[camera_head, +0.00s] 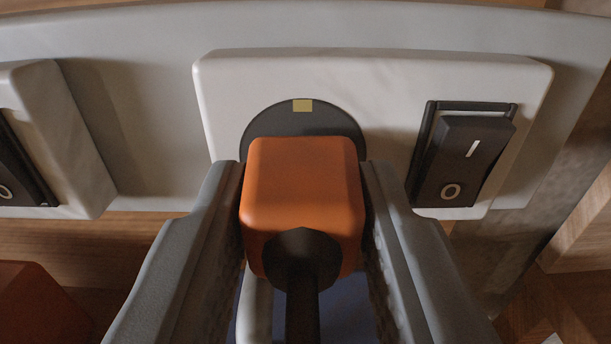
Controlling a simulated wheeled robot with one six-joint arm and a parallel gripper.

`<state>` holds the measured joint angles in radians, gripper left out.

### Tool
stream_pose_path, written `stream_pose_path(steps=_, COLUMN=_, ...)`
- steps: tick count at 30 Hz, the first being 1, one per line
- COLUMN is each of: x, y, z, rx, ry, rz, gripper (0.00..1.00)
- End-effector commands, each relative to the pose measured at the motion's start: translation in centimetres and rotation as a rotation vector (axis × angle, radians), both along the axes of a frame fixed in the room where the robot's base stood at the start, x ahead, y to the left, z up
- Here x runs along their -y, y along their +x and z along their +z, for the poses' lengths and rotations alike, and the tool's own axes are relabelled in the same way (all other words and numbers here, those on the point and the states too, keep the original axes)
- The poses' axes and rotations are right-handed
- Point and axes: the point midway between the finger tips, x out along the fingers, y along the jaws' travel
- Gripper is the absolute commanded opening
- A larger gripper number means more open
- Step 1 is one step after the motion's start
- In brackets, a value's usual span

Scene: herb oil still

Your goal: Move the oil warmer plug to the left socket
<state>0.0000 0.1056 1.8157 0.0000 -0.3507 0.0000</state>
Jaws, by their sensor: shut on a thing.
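An orange plug (302,190) with a black cable (302,305) is between the two grey fingers of my gripper (304,215), which are shut on its sides. The plug is in front of a dark round socket (305,117) with a small yellow mark at its top, on a white plate (300,75). The plug covers most of this socket. I cannot tell whether the plug is in the socket or only in front of it.
A black rocker switch (464,155) sits right of the socket. Another white plate (75,140) with a partly cut-off dark switch (20,170) is at the left edge. An orange object (40,305) is at the lower left. Wooden surfaces lie below and at right.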

Motion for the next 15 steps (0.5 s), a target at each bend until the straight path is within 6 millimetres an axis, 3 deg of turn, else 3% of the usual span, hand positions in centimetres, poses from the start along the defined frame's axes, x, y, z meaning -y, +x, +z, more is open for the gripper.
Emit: stream_pose_path(steps=15, x=0.0, y=-1.7, z=0.0, rx=0.000, ry=0.000, rz=0.000, gripper=0.00)
